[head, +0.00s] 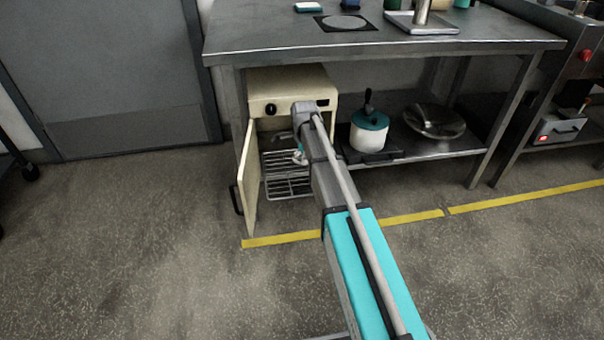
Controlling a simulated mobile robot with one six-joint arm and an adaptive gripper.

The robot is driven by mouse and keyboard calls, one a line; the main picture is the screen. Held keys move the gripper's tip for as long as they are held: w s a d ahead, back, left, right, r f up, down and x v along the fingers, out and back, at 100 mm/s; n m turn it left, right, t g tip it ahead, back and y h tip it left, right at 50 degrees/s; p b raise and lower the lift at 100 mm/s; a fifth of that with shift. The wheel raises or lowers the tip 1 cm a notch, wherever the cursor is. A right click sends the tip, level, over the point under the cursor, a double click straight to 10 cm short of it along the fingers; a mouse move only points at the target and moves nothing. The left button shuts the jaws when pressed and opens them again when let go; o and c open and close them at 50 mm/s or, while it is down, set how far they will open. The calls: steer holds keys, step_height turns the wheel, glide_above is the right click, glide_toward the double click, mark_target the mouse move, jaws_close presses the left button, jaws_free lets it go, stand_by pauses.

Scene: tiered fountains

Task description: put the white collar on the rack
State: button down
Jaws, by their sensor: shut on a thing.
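A cream cabinet (275,82) under the steel table has its door (250,180) swung open toward me. Inside it are an upper wire rack (277,165) and a lower wire rack (285,187). My gripper (299,151) is at the cabinet's opening, above the upper rack, and looks small and partly hidden by my arm. It is shut on a small white thing, seemingly the white collar (301,159). I cannot tell whether the collar touches the rack. My arm hides the right side of the opening.
The steel table (270,40) overhangs the cabinet. A white pot with a teal lid (369,130) and a round metal dish (434,121) stand on the lower shelf to the right. The open door bounds the left side. Floor in front is clear, with a yellow line (400,219).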

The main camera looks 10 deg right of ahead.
mark_target(299, 173)
steer(key=shift+w+a+f+b, duration=0.2)
steer(key=shift+w+f+b, duration=0.1)
steer(key=shift+f, duration=0.15)
steer(key=shift+w+a+f+b, duration=0.15)
steer(key=shift+w+a+f, duration=0.1)
steer(key=shift+f, duration=0.15)
steer(key=shift+w+a+f+b, duration=0.25)
steer(key=shift+w+f+b, duration=0.2)
steer(key=shift+f+b, duration=0.3)
steer(key=shift+s+f+b, duration=0.1)
steer(key=shift+f+b, duration=1.15)
steer(key=shift+b, duration=0.05)
steer(key=shift+f, duration=0.2)
steer(key=c, duration=0.7)
jaws_free()
steer(key=shift+r, duration=0.1)
steer(key=shift+r, duration=0.2)
step_height(299, 173, up, 12)
steer(key=p, duration=1.2)
